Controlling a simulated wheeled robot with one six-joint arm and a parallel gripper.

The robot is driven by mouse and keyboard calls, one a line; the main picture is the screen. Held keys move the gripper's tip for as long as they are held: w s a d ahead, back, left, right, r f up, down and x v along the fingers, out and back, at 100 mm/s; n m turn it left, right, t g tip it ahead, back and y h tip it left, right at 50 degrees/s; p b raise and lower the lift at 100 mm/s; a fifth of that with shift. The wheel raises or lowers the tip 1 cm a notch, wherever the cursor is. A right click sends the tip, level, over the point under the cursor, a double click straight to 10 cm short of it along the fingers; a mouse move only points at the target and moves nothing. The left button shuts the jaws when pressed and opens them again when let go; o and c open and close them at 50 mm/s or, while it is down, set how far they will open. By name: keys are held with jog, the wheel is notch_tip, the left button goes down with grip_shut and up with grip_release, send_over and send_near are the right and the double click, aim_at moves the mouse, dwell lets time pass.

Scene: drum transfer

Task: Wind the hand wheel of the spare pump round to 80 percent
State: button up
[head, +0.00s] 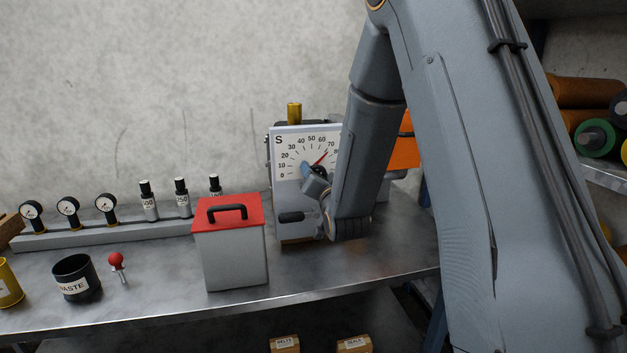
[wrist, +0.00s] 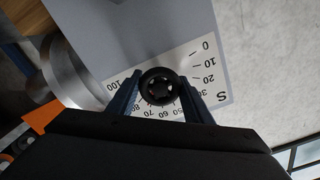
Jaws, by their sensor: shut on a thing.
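The spare pump (head: 286,195) is a grey box on the metal bench, with a white dial plate (head: 285,150) marked S and a scale from 0 to 100. A black hand wheel (wrist: 160,74) sits at the dial's centre; in the head view my gripper and arm partly cover it. My gripper (wrist: 161,88) is shut on the wheel, with one dark blue finger on each side. The red pointer (head: 322,157) shows in the head view at about 70. My arm hides the dial's high end in that view.
A grey box with a red lid (head: 230,245) stands just left of the pump. Farther left are a red-knobbed lever (head: 117,262), a black waste bin (head: 77,279) and a rail with gauges (head: 68,207) and small bottles. The bench front before the pump is clear.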

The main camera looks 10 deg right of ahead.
jog(key=shift+m+b, duration=0.6)
jog(key=shift+m, duration=0.6)
jog(key=o, duration=1.1)
jog(key=shift+c, duration=0.2)
jog(key=s+b, duration=0.2)
jog(key=s, duration=0.6)
jog(key=shift+w, duration=0.1)
